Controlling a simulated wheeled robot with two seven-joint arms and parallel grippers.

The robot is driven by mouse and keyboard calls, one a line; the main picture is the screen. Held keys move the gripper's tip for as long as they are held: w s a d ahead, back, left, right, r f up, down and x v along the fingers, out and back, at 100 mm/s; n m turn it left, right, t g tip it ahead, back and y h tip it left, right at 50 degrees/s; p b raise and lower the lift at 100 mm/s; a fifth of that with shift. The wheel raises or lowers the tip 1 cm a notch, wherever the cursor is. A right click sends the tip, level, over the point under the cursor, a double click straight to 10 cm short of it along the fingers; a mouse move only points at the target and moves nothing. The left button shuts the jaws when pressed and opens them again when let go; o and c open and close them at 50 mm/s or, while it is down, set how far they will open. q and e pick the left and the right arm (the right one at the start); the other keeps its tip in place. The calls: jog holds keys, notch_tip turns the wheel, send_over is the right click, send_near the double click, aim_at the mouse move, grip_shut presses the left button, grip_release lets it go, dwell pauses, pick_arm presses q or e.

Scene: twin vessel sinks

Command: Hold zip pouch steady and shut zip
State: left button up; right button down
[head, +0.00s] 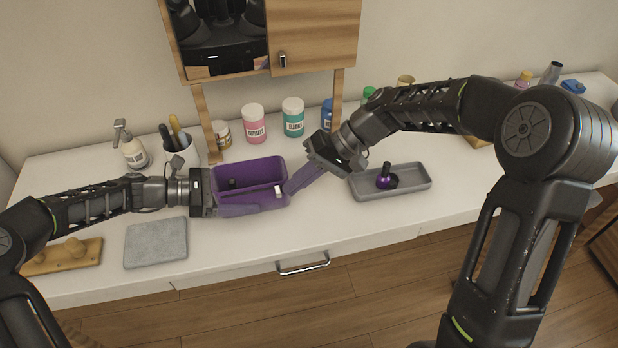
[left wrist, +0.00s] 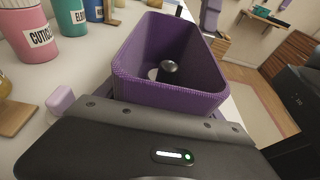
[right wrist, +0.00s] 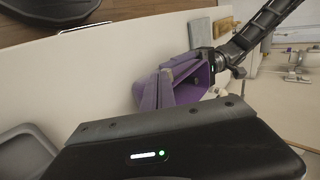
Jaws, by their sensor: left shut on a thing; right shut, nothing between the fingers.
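The zip pouch (head: 249,172) is a purple open-topped box shape on the white counter, and its top stands open. A dark-capped item (left wrist: 169,67) and a white item lie inside it. A small pale block (head: 279,190), possibly the zip pull, shows at its right end. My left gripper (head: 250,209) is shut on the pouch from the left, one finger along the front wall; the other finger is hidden. My right gripper (head: 288,189) is shut and empty, its tips close to the pouch's right end beside the pale block. I cannot tell whether they touch.
A grey tray (head: 410,186) with a dark purple bottle (head: 384,176) is to the right. Pink (head: 254,124) and teal (head: 292,117) jars stand behind the pouch. A grey mat (head: 155,243) lies front left. The counter's front edge is close.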

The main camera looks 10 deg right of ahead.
jog(key=shift+a, duration=0.1)
pick_arm(q)
jog(key=shift+d, duration=0.1)
pick_arm(e)
jog(key=a, duration=1.2)
jog(key=shift+s, duration=0.1)
jog(key=shift+d, duration=0.15)
jog(key=d+f+v, duration=0.1)
jog(key=f+v, duration=0.1)
jog(key=v, duration=1.1)
jog(key=shift+d, duration=0.4)
pick_arm(q)
jog(key=o, duration=1)
